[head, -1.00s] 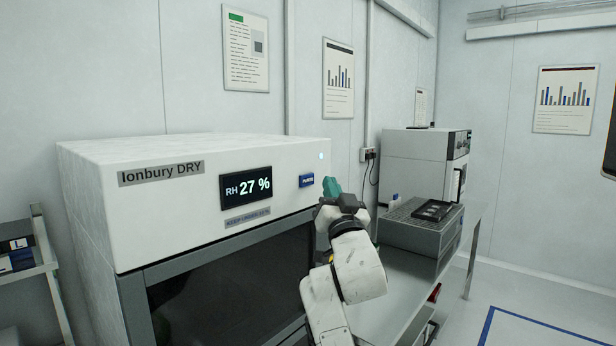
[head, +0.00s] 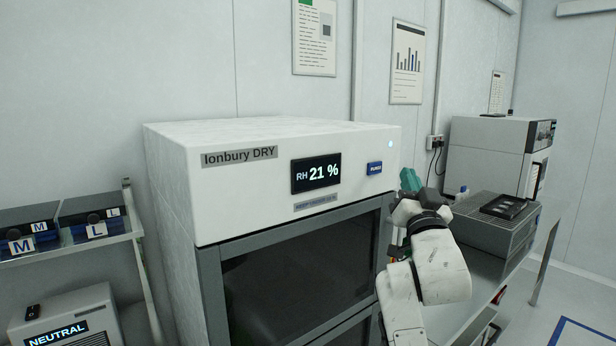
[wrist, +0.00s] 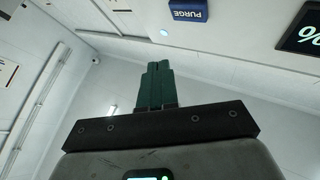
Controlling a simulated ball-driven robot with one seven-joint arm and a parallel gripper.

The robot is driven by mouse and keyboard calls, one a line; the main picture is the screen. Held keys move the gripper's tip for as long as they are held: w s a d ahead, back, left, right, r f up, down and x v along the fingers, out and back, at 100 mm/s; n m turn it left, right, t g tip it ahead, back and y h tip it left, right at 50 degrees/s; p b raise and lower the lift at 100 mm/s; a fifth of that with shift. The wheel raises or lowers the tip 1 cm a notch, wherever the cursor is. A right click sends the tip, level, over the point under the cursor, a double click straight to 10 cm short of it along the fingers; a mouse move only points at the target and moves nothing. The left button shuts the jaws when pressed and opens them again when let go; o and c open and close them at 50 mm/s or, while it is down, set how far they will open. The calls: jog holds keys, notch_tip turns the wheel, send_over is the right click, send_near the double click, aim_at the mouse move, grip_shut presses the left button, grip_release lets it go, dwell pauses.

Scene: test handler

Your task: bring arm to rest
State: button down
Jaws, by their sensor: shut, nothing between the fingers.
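My gripper (head: 410,179) is at the end of my white arm, in front of the right part of the dry cabinet (head: 270,140) marked "Ionbury DRY". Its green fingers are shut together and empty; they also show in the wrist view (wrist: 156,86). The fingers point up and appear apart from the cabinet face. The blue PURGE button (head: 374,168) is just left of and above the fingertips in the head view, and it shows at the top of the wrist view (wrist: 188,10). The cabinet display (head: 316,173) reads RH 21 %.
A bench (head: 480,262) to the right carries a grey unit with a dark tray (head: 510,207) on top and a white instrument (head: 485,150) behind. A shelf at left holds dark bins marked M and L (head: 92,219). A box marked NEUTRAL (head: 65,315) sits below it.

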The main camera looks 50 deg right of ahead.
jog(key=w+a+f+n+g+y, duration=0.1)
jog(key=w+a+f+y, duration=0.15)
jog(key=f, duration=0.45)
jog(key=w+a+f+n+y, duration=0.1)
jog(key=a+f+y, duration=0.15)
jog(key=f, duration=0.35)
jog(key=w+a+f+n+g+y, duration=0.1)
jog(key=w+a+f+y, duration=0.15)
jog(key=f, duration=0.45)
jog(key=s+a+f+n+g+y, duration=0.25)
jog(key=a+f+y, duration=0.25)
jog(key=a+f, duration=0.7)
jog(key=s+a+f+n+g+y, duration=0.2)
jog(key=s+a+f+n+g, duration=0.1)
jog(key=s+a+f, duration=0.4)
jog(key=s+a+f+n+g+y, duration=0.3)
jog(key=s+a+f+g, duration=0.3)
jog(key=s+f, duration=0.5)
jog(key=shift+s+a+f+n+y, duration=0.2)
jog(key=shift+s+a+n+y, duration=0.15)
jog(key=shift+s+a, duration=0.35)
